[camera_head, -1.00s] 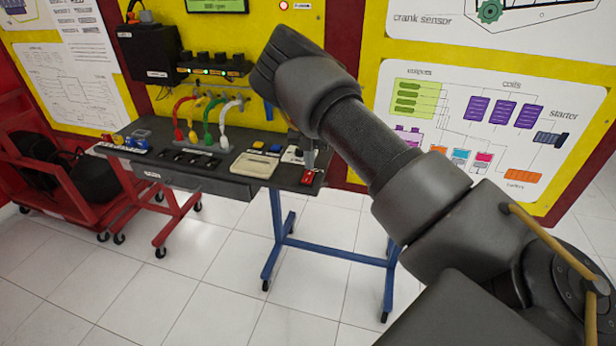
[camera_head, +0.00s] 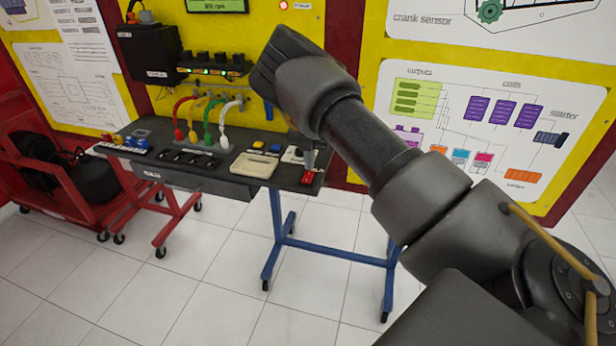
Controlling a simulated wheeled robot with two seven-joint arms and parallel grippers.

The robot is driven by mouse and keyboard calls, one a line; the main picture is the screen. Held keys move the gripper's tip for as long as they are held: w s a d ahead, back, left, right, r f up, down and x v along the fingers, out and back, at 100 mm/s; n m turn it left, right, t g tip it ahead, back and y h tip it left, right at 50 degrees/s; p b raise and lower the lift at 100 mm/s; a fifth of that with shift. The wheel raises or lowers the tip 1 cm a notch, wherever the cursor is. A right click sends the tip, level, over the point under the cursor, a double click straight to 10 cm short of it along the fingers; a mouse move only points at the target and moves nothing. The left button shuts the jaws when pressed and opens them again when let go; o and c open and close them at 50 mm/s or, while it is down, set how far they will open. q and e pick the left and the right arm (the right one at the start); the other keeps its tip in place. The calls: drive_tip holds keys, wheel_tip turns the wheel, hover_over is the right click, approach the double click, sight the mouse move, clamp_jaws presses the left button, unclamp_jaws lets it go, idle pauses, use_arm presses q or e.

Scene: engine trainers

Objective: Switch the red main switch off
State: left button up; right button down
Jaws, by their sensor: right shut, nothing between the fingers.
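The red main switch (camera_head: 307,177) sits at the right front end of the dark bench top. My right arm comes in from the right and reaches over the bench. The switch's position, on or off, is too small to read. My left gripper is not in view.
The bench top (camera_head: 222,184) also carries a beige tray (camera_head: 254,165), blue and yellow buttons and colored cables. Green lights (camera_head: 205,72) and a red lamp (camera_head: 283,5) glow on the yellow panel. A red cart (camera_head: 70,205) stands at left. White floor lies open in front.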

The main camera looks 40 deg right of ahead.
sight(310, 173)
drive_tip(key=shift+f+b, duration=0.35)
drive_tip(key=shift+f, duration=0.55)
idle(0.3)
wheel_tip(310, 173, up, 7)
drive_tip(key=p, duration=0.6)
drive_tip(key=shift+r, duration=0.1)
idle(0.4)
